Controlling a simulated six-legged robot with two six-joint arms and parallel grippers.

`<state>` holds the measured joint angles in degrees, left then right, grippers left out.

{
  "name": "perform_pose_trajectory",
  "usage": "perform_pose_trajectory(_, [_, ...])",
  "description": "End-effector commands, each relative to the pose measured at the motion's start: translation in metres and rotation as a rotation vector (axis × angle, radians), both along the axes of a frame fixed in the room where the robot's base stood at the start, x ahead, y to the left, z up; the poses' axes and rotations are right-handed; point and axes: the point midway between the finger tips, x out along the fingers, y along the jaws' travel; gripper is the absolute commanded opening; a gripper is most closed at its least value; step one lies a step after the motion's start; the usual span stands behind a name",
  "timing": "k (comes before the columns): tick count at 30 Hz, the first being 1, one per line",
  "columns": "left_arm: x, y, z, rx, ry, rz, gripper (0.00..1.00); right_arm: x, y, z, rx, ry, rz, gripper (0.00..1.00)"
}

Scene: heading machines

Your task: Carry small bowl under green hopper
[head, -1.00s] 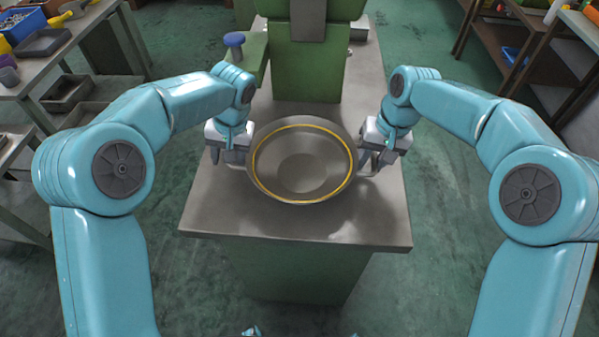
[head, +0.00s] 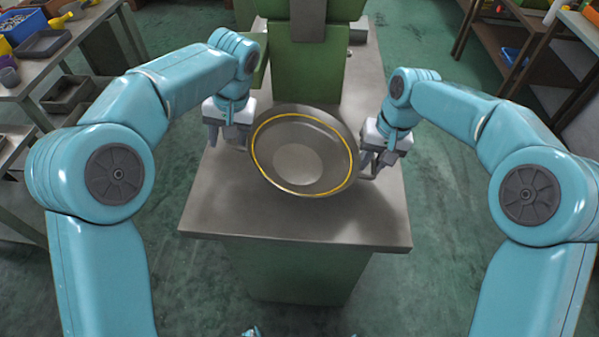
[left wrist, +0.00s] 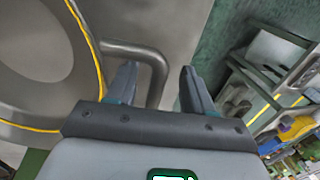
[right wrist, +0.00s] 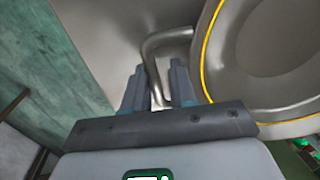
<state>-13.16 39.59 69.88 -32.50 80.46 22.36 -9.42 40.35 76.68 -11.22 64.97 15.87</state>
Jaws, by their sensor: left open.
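The small bowl (head: 296,165) is a wide grey metal bowl with a yellow ring, over the machine's metal top in the head view, slightly tilted. It has a bent handle on each side. My left gripper (head: 228,140) is at its left side, open; in the left wrist view the left handle (left wrist: 150,52) shows between the spread fingers (left wrist: 160,85). I cannot make out a green hopper.
The metal top (head: 300,225) is bare in front of the bowl. A green machine body (head: 304,72) stands right behind it. A bench with trays (head: 45,42) is at the far left, and brown shelving (head: 535,55) at the right. Green floor lies between.

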Motion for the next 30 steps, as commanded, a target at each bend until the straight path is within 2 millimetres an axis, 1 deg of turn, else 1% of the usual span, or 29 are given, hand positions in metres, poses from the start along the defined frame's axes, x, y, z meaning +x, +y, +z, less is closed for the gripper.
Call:
perform_pose_trajectory(1, [0.000,-0.009,0.004,-0.012,0.001,-0.009,0.77,0.000,0.008,0.003,0.013,-0.004,0.004,0.42])
perform_pose_trajectory(6, [-0.001,-0.011,0.013,-0.011,0.003,-0.010,0.80,0.000,0.007,0.003,0.014,-0.006,0.003,0.42])
perform_pose_trajectory(13, [-0.001,-0.011,0.013,-0.010,0.005,-0.010,0.80,0.001,0.007,0.004,0.014,-0.008,0.003,0.42])
perform_pose_trajectory(14, [-0.001,-0.011,0.013,-0.010,0.005,-0.010,0.80,0.001,0.007,0.004,0.014,-0.008,0.003,0.30])
perform_pose_trajectory(15, [-0.001,-0.011,0.013,-0.010,0.005,-0.010,0.80,0.001,0.007,0.004,0.014,-0.008,0.003,0.43])
perform_pose_trajectory(16, [-0.001,-0.011,0.013,-0.010,0.005,-0.010,0.80,0.001,0.007,0.004,0.014,-0.008,0.003,0.48])
perform_pose_trajectory(20, [-0.001,-0.011,0.013,-0.010,0.005,-0.010,0.80,0.001,0.007,0.005,0.014,-0.009,0.003,0.48])
perform_pose_trajectory(23, [-0.001,-0.011,0.013,-0.010,0.005,-0.010,0.80,0.002,0.006,0.012,0.014,-0.011,0.002,0.49])
perform_pose_trajectory(30, [-0.001,-0.011,0.013,-0.010,0.005,-0.010,0.78,0.002,-0.003,0.050,0.010,-0.012,0.001,0.52])
